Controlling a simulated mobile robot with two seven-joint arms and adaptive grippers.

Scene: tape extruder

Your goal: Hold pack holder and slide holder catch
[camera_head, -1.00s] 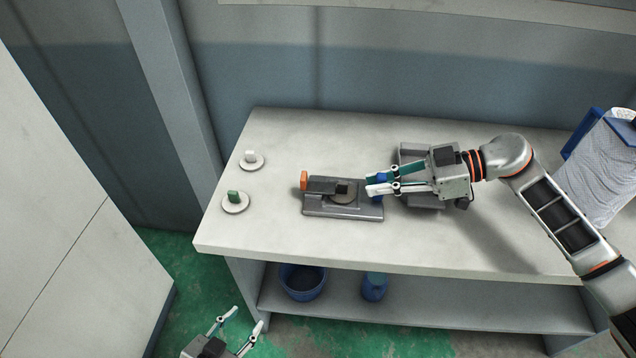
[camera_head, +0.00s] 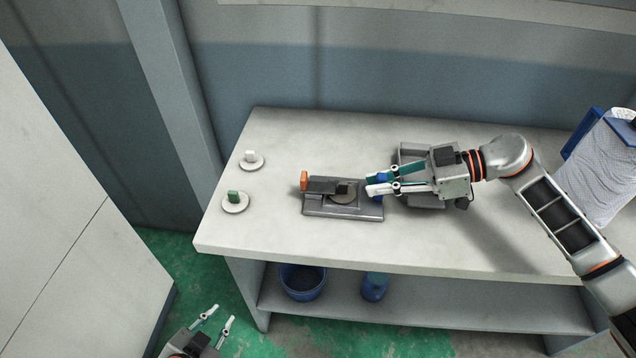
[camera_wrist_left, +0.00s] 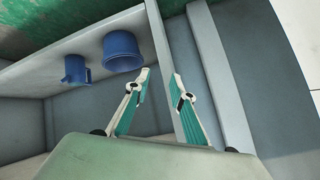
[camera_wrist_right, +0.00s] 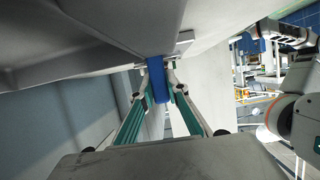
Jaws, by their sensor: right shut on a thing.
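The pack holder (camera_head: 345,211) is a grey plate-like device on the table, with a dark bar and a round recess on top. An orange block (camera_head: 304,181) stands at its left end. A blue part (camera_head: 376,179), seemingly the holder catch, is at its right end. My right gripper (camera_head: 372,185) is shut on this blue part, which also shows between the fingers in the right wrist view (camera_wrist_right: 159,80). My left gripper (camera_head: 222,317) is open and empty, low in front of the table. Its spread fingers show in the left wrist view (camera_wrist_left: 160,80).
A grey bracket-like fixture (camera_head: 413,153) stands behind my right gripper. Two discs, one with a white block (camera_head: 250,160) and one with a green block (camera_head: 234,199), lie at the table's left. A blue bucket (camera_head: 302,282) and blue jug (camera_head: 374,287) are on the lower shelf.

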